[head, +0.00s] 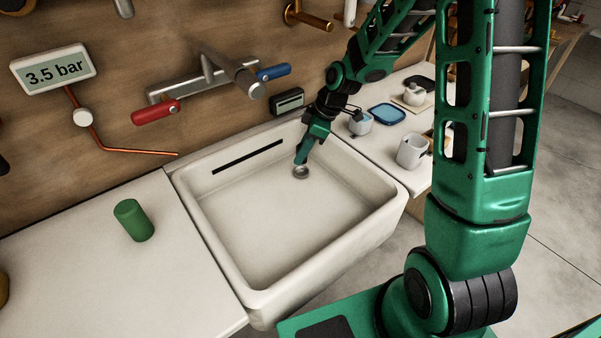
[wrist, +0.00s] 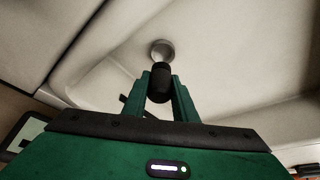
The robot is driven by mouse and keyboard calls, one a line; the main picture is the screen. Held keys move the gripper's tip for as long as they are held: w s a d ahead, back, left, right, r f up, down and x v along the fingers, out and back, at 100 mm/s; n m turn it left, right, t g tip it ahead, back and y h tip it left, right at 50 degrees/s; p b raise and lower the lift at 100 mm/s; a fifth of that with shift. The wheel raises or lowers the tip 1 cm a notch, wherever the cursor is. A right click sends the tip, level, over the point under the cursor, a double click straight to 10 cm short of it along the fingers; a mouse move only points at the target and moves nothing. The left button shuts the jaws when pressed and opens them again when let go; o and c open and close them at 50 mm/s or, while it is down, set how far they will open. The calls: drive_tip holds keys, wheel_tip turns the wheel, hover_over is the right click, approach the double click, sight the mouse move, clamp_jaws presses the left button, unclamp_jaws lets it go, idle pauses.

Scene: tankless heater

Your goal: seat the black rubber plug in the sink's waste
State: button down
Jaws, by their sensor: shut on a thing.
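The white sink (head: 285,215) stands in the middle of the head view, its basin empty. The sink's waste (head: 301,172) is a small metal ring in the basin's far right part; in the wrist view it shows as a round ring (wrist: 162,48) just beyond my fingers. My gripper (head: 299,161) reaches down into the basin by the waste. In the wrist view its two green fingers are shut on the black rubber plug (wrist: 160,84), a dark cylinder between them. The plug's far end overlaps the ring's near edge in that view; any gap between them cannot be told.
A tap with red (head: 156,112) and blue (head: 273,72) handles overhangs the sink's back. A green cylinder (head: 134,220) stands on the left counter. A mug (head: 412,151), a blue dish (head: 387,113) and other pots stand on the right counter.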

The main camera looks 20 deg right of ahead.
drive_tip(key=shift+f, duration=0.15)
idle(0.3)
drive_tip(key=shift+f, duration=1.5)
drive_tip(key=shift+f, duration=0.65)
idle(0.6)
drive_tip(key=c, duration=1.4)
unclamp_jaws()
drive_tip(key=shift+o, duration=0.2)
drive_tip(key=shift+d, duration=0.1)
drive_tip(key=shift+w, duration=0.1)
